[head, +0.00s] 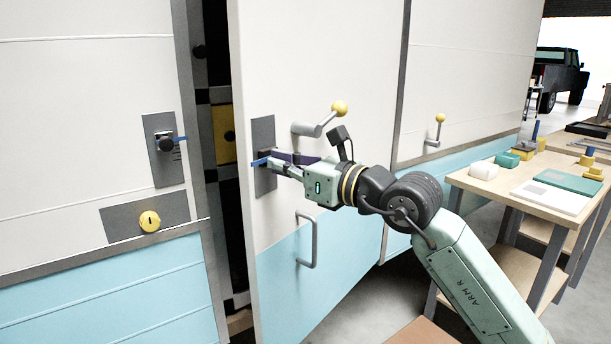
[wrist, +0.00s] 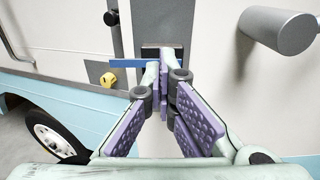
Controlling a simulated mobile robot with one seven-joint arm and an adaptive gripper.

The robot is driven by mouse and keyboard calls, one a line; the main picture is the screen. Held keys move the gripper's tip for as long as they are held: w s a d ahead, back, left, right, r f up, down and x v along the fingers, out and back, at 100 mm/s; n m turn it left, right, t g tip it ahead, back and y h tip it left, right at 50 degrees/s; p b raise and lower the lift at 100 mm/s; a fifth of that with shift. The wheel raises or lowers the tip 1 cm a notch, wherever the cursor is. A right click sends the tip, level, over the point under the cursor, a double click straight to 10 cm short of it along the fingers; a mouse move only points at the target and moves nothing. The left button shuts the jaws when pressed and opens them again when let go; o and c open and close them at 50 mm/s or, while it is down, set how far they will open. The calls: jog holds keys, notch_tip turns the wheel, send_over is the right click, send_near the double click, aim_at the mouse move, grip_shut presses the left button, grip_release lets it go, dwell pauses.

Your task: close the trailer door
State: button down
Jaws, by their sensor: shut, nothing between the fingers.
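The trailer door (head: 325,75), white above and light blue below, stands ajar in the head view. A dark gap shows between its left edge and the trailer wall (head: 90,90). My gripper (head: 270,165) is shut, with its fingertips at the grey plate (head: 263,130) near the door's left edge. In the wrist view the fingertips (wrist: 165,65) meet in front of a dark block and a blue strip (wrist: 130,63); whether they touch is hard to tell. A lever with a yellow knob (head: 340,108) sits above my gripper, and a grey pull handle (head: 313,240) is below it.
A yellow round knob (head: 149,221) and a dark latch (head: 165,142) are on the trailer wall at left. A workbench (head: 500,190) with several blocks stands at right. A second lever (head: 438,125) is on the panel behind. A wheel (wrist: 55,135) shows in the wrist view.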

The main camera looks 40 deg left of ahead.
aim_at(255, 159)
jog(key=a, duration=0.6)
jog(key=shift+s, duration=0.15)
jog(key=w+a, duration=0.3)
jog(key=a, duration=0.9)
jog(key=shift+r, duration=0.4)
jog(key=shift+d, duration=0.1)
